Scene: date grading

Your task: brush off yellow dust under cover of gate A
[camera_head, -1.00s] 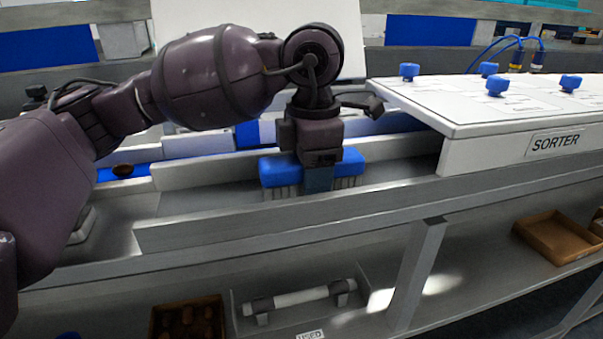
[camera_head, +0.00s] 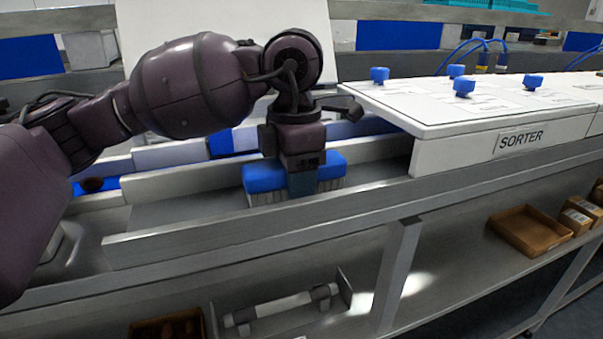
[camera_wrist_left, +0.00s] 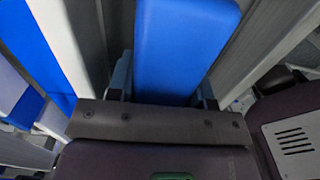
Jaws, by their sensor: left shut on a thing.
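My left gripper (camera_head: 302,184) is shut on a blue brush (camera_head: 264,178) with pale bristles pointing down. The brush is in the grey channel (camera_head: 175,213) between the rails, left of the white cover marked SORTER. In the left wrist view, the brush's blue back (camera_wrist_left: 185,45) fills the middle between my fingers. A white panel (camera_head: 215,20) stands raised behind my arm; I cannot tell whether it is gate A's cover. No yellow dust can be made out; the channel floor under the brush is hidden. My right gripper is not in view.
The closed SORTER cover (camera_head: 450,108) with several blue knobs stands to the right of the brush. A dark date (camera_head: 92,184) lies on the blue strip at left. The lower shelf holds a brown tray (camera_head: 530,232) and a white roller (camera_head: 283,307).

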